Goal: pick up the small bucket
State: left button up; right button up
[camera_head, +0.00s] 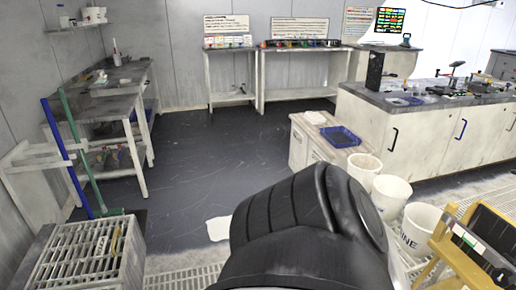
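Three white buckets stand in a row right of centre. The far bucket (364,166) looks smallest, beside the low cabinet. The middle bucket (391,191) stands nearer, and the near bucket (418,232) has dark lettering on its side. All look upright and open at the top. I cannot tell for sure which is the small bucket, as distance also shrinks them. A large black rounded part, seemingly my own arm, fills the bottom centre and hides the floor behind it and part of the buckets' left side. Neither gripper's fingers are in view.
A low cabinet (298,150) with a blue tray (341,136) stands behind the buckets. A yellow-framed cart (462,245) is close at right. A slatted crate (80,255) is at lower left. A white patch (219,228) lies on the floor; the mid-left floor is clear.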

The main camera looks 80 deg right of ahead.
aim_at(420, 220)
jog(key=z, duration=2.6)
jog(key=i, duration=3.7)
jog(key=z, duration=2.1)
